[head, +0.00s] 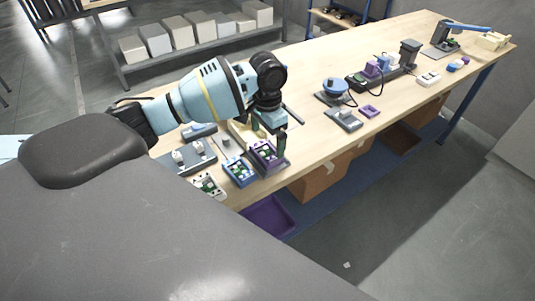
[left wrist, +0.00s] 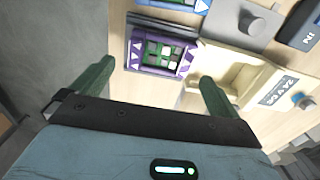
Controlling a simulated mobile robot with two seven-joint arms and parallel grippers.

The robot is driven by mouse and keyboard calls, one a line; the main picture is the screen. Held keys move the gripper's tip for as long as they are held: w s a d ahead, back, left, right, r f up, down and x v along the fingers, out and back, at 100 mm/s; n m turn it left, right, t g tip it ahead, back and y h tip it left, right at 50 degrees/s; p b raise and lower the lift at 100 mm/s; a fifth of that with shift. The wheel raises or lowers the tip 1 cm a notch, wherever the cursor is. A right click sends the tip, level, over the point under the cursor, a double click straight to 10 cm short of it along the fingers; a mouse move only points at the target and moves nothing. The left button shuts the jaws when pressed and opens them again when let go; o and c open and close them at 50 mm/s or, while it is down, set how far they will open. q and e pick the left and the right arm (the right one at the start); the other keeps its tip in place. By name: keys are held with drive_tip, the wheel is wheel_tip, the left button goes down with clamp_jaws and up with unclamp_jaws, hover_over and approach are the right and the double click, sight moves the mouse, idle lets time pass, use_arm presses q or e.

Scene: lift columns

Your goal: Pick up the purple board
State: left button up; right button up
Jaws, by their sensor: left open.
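The purple board (head: 265,158), a purple frame around a green panel with white parts, lies near the front edge of the wooden table (head: 322,68). In the left wrist view the purple board (left wrist: 138,62) lies flat ahead of the jaws, with white triangles on its face. My left gripper (head: 266,138) is over the board in the head view, pointing down. In the left wrist view the left gripper (left wrist: 156,72) has its green fingers spread wide, with nothing held between them. Whether a finger touches the board cannot be told. My right gripper is not in view.
A blue board (head: 239,172) and a white board (head: 206,187) lie left of the purple one. A cream fixture (left wrist: 232,68) sits close beside it. A purple bin (head: 266,215) is below the table edge. Several devices stand farther right along the table.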

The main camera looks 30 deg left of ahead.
sight(266, 155)
use_arm(q)
drive_tip(key=shift+f, duration=0.25)
drive_tip(key=shift+s+a+f, duration=0.1)
drive_tip(key=shift+a+f, duration=0.05)
drive_tip(key=shift+f, duration=2.15)
drive_tip(key=shift+c, duration=0.4)
drive_tip(key=c, duration=0.7)
drive_tip(key=shift+c, duration=0.4)
drive_tip(key=shift+r, duration=0.2)
